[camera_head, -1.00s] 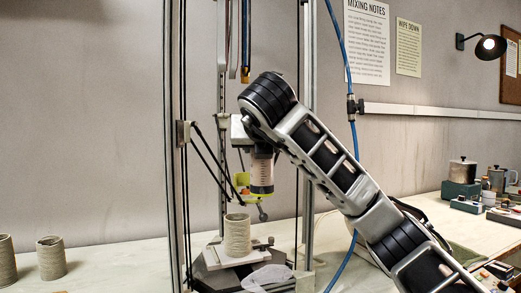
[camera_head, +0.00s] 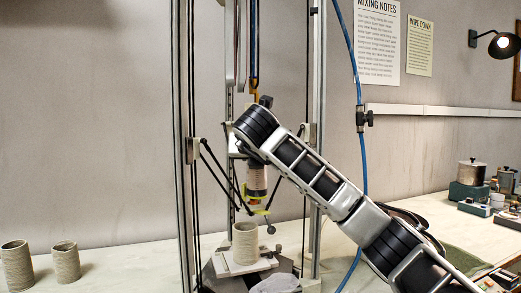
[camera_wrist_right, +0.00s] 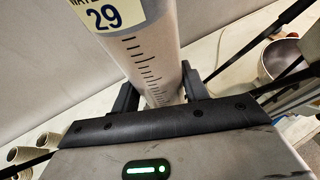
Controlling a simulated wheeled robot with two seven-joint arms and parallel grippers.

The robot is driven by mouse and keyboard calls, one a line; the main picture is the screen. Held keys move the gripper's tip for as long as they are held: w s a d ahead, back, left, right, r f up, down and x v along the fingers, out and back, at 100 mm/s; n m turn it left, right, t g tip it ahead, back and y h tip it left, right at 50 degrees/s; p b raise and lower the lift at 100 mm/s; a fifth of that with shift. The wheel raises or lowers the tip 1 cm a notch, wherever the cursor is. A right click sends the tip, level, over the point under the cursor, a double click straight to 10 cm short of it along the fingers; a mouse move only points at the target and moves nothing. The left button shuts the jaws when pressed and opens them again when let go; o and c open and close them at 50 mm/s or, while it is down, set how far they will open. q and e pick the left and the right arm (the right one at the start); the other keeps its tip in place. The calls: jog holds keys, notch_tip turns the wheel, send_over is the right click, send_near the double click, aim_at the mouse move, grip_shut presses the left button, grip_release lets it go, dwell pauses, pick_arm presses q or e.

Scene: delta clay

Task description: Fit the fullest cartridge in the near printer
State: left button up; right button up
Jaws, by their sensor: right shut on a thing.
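A clear cartridge (camera_head: 257,179) with pale-brown contents stands about upright inside the near printer's frame (camera_head: 184,150). My right gripper (camera_wrist_right: 160,92) is shut around it; in the wrist view the cartridge (camera_wrist_right: 150,58) shows a scale and a label reading 29. In the head view my right arm hides most of the gripper. The cartridge's lower end is at the printer's yellow-green holder (camera_head: 259,211); I cannot tell whether it is seated. A ribbed clay cup (camera_head: 245,244) stands on the print plate below. My left gripper is out of view.
Thin black printer rods and upright posts surround the cartridge closely. A blue hose (camera_head: 363,150) hangs right of the frame. Two clay cups (camera_head: 66,262) stand at left. Pots and small boxes (camera_head: 475,207) sit on the bench at right. The wall-side bench at left is otherwise clear.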

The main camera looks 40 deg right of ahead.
jog(key=w, duration=0.1)
jog(key=w+f, duration=0.1)
jog(key=shift+w+d, duration=0.3)
jog(key=shift+d, duration=0.05)
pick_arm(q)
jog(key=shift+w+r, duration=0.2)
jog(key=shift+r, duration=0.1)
pick_arm(e)
jog(key=shift+f, duration=0.15)
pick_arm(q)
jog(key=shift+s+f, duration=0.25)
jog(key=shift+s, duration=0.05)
